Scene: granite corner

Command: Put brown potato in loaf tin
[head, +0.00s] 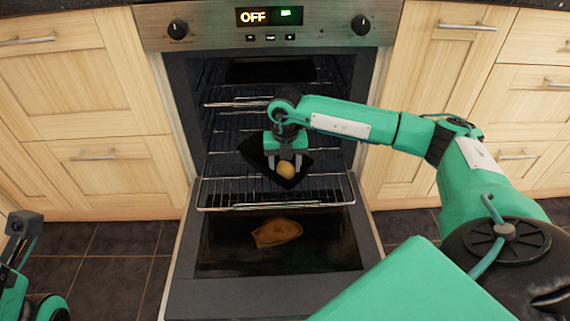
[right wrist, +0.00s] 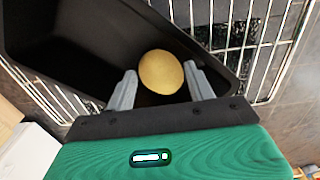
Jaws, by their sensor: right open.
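The brown potato (head: 286,171) shows between the fingers of my right gripper (head: 285,162), over the black loaf tin (head: 256,156). In the right wrist view the potato (right wrist: 161,72) sits between the open fingertips of the right gripper (right wrist: 160,80), with a gap visible on each side. The dark loaf tin (right wrist: 60,45) lies behind and below it on the oven rack. I cannot tell whether the potato rests on the tin's floor. My left gripper is not clearly seen; only part of my left arm shows at the lower left in the head view.
The oven door (head: 215,290) is folded down, with a brown shape (head: 277,232) seen on its glass. A wire rack (head: 325,188) is pulled out over it. The oven display (head: 270,16) reads OFF. Wooden cabinets (head: 75,95) flank the oven.

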